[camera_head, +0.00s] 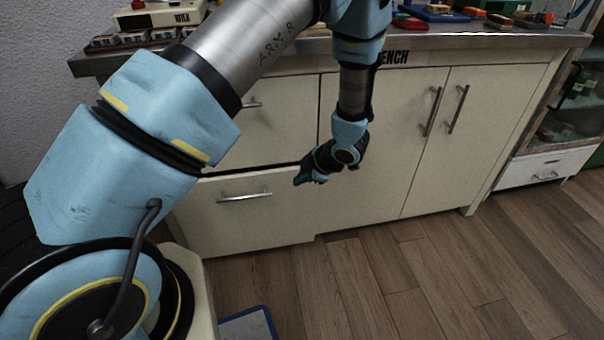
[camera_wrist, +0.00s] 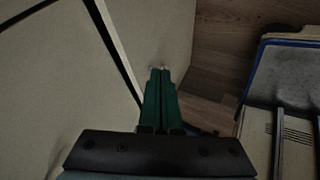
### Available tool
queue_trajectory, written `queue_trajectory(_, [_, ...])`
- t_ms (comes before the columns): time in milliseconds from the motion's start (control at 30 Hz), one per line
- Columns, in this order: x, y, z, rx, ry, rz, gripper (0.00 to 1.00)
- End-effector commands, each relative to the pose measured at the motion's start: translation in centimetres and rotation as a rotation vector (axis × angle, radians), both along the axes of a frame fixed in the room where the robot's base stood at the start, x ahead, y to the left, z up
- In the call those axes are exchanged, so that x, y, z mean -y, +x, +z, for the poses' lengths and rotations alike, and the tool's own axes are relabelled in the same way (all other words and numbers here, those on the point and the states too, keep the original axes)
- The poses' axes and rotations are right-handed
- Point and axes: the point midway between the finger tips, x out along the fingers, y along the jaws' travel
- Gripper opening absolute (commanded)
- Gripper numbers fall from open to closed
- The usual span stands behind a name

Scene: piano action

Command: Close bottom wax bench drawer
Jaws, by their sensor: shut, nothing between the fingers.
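The bottom drawer (camera_head: 225,220) of the cream wax bench is at the lower left of the head view, with a bar handle (camera_head: 244,197). A dark gap runs along its top edge, and its front stands slightly out from the bench. My gripper (camera_head: 300,180) is at the drawer's upper right corner. In the wrist view my gripper's green fingers (camera_wrist: 160,72) are together, with nothing between them. Their tips are by a cream panel (camera_wrist: 155,30) that looks like the drawer front. I cannot tell whether they touch it.
An upper drawer with a handle (camera_head: 252,105) sits above. Double doors (camera_head: 450,140) are at the right. The benchtop (camera_head: 460,41) carries several tools and boxes. A blue-edged thing (camera_head: 250,325) lies on the floor near my base. The wood floor (camera_head: 400,280) at the right is clear.

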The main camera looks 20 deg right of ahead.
Motion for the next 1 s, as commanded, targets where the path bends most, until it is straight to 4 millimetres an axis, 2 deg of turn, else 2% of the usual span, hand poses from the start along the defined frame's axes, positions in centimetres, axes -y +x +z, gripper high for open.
queue_trajectory(33, [-0.4, 0.6, -1.2, 0.001, 0.004, 0.0, 0.0])
queue_trajectory(267, [-1.7, 3.1, -4.8, 0.0, 0.004, -0.001, 0.0])
queue_trajectory(400, [-1.2, 5.3, -4.5, 0.002, -0.001, 0.001, 0.0])
queue_trajectory(533, [-1.0, 6.5, -4.5, 0.0, 0.0, -0.002, 0.0])
queue_trajectory(1000, [-0.9, 7.1, -4.5, 0.0, 0.001, -0.002, 0.0])
